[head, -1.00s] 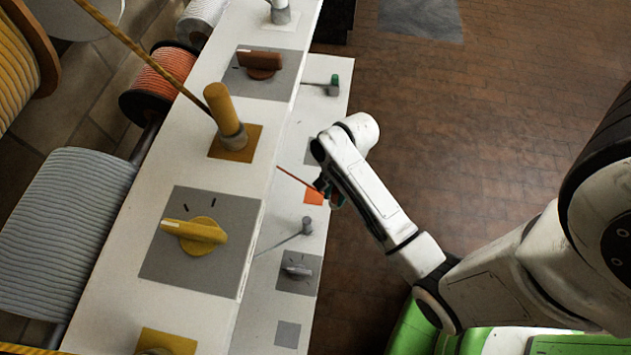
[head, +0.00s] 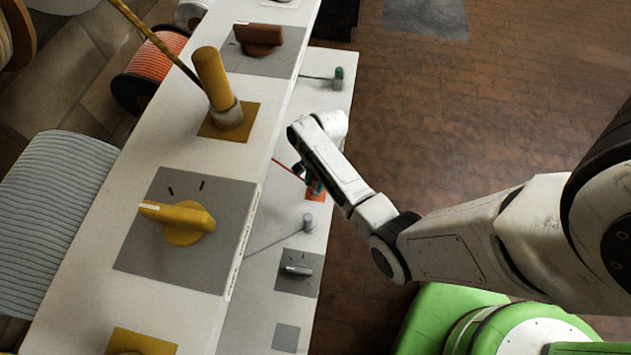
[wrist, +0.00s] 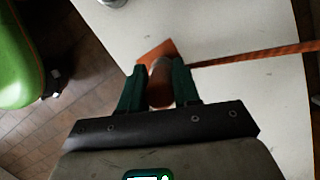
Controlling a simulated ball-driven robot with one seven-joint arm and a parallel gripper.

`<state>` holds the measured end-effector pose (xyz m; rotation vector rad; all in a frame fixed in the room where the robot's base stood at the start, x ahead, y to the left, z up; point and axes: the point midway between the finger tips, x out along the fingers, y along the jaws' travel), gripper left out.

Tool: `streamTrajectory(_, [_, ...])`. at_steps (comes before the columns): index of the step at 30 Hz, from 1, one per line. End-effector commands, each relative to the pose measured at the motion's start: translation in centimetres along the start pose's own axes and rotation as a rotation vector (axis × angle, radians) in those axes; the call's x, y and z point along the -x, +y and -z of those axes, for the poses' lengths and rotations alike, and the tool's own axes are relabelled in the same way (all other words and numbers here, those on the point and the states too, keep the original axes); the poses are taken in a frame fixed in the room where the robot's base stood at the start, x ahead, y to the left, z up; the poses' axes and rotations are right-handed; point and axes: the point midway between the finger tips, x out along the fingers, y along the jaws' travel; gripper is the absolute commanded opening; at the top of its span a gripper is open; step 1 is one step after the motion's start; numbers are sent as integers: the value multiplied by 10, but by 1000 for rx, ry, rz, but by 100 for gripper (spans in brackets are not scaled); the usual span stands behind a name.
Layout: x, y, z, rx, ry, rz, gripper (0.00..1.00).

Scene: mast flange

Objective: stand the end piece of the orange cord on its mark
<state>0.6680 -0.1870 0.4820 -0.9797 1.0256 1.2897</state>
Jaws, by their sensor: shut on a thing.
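My gripper (wrist: 158,84) is shut on the end piece (wrist: 160,88), an orange-brown cylinder between the two green fingers in the wrist view. The orange cord (wrist: 250,56) runs off to the right from it. The orange square mark (wrist: 150,52) shows just beyond and partly behind the end piece. In the head view my gripper (head: 309,174) is low over the orange mark (head: 318,192) on the lower white shelf, and hides most of the end piece. The cord (head: 284,166) reaches it from the left. I cannot tell whether the end piece touches the mark.
The higher white ledge (head: 100,255) on the left carries a yellow knob (head: 182,225) and a yellow cord end (head: 213,85). On the lower shelf, a grey cord end (head: 308,221) and grey knob (head: 298,270) stand nearer, a green-topped cord end (head: 338,77) farther. Floor lies to the right.

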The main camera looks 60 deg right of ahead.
Motion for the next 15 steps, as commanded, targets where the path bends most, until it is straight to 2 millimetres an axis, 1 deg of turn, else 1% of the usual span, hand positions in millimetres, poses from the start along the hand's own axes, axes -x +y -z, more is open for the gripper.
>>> streamTrajectory(7, [0, 0, 0, 0, 0, 1, 0])
streamTrajectory(11, [-3, 0, 1, 0, 0, 0, 0])
streamTrajectory(12, [-4, 0, 1, 0, 0, 0, 33])
streamTrajectory(15, [-3, 0, 1, 0, 0, 0, 43])
